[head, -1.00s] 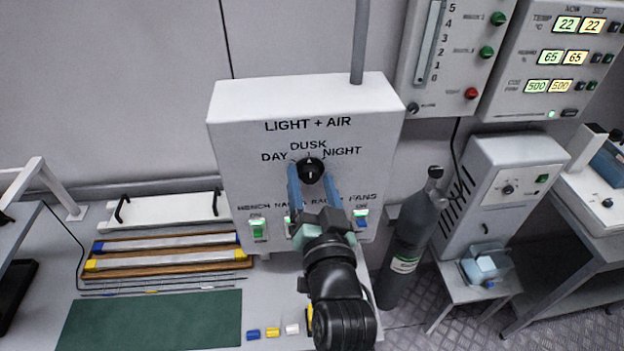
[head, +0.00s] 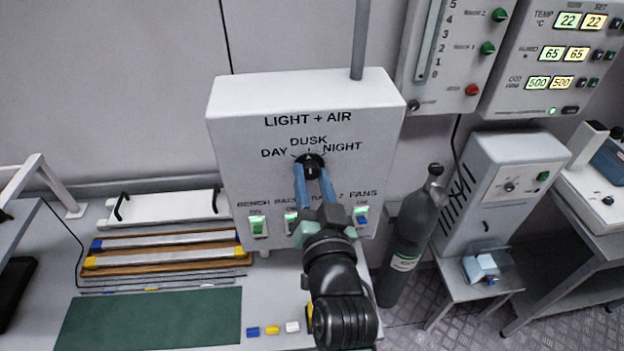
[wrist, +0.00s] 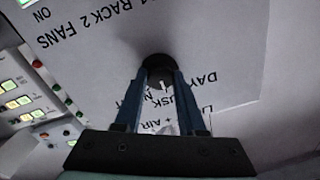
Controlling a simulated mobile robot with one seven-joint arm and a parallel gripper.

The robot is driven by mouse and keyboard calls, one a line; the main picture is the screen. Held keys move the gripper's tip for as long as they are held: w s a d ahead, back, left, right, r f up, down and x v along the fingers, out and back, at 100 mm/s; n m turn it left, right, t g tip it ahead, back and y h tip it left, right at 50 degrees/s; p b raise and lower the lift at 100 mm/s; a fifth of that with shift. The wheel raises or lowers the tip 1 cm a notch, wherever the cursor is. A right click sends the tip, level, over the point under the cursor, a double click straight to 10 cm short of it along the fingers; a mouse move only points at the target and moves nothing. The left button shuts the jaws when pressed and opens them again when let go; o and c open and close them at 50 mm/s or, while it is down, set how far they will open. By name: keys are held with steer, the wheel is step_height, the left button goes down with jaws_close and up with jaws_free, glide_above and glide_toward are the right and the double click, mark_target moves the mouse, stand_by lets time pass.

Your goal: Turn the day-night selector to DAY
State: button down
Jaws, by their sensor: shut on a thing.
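The day-night selector is a round black knob (head: 309,160) on the front of the white LIGHT + AIR box (head: 232,130). DAY is printed at its upper left, DUSK above it and NIGHT at its upper right. A small white mark on the knob points up, roughly toward DUSK; its exact angle is hard to tell. My gripper (head: 313,177) has its two blue fingers closed on the knob's sides. In the wrist view the knob (wrist: 157,64) sits between the fingertips, with the lettering upside down and partly covered by the fingers.
Lit green switches, such as the BENCH one (head: 258,226), and the FANS switch (head: 361,216) sit below the knob, close to my gripper. A grey gas cylinder (head: 408,235) stands right of the box. A green mat (head: 150,320) lies on the bench at lower left.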

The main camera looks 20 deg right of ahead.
steer(key=n+b, duration=0.3)
steer(key=n, duration=0.1)
steer(key=shift+n, duration=0.4)
steer(key=shift+n+b, duration=0.75)
steer(key=shift+n, duration=1.35)
steer(key=shift+r, duration=0.1)
steer(key=c, duration=0.5)
jaws_free()
